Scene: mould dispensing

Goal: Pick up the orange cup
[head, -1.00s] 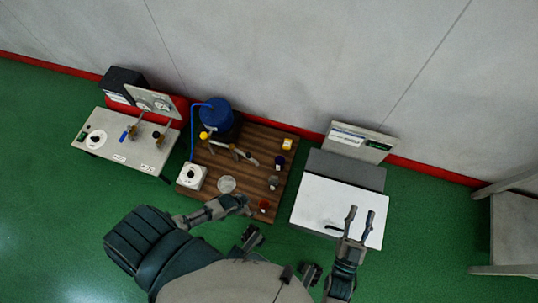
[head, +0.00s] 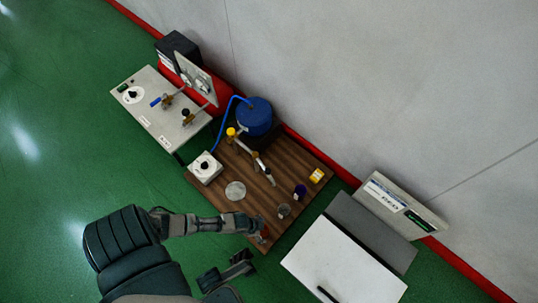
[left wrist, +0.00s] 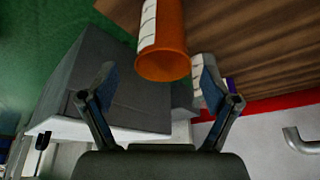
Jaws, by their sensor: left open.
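The orange cup (left wrist: 163,62) has a white marked label and shows at the top centre of the left wrist view. In the head view the cup (head: 264,235) stands near the front corner of the wooden board (head: 290,160), partly hidden by my left gripper (head: 258,229). In the left wrist view my left gripper (left wrist: 158,78) is open, one finger to each side of the cup with a gap left and right. I see no contact. My right gripper is not in view.
On the board are a grey cup (head: 284,210), a purple cup (head: 300,191), a yellow cup (head: 317,175), a round dish (head: 235,191), a white knob box (head: 206,167) and a blue container (head: 255,118). A white-topped device (head: 345,262) stands right of the board.

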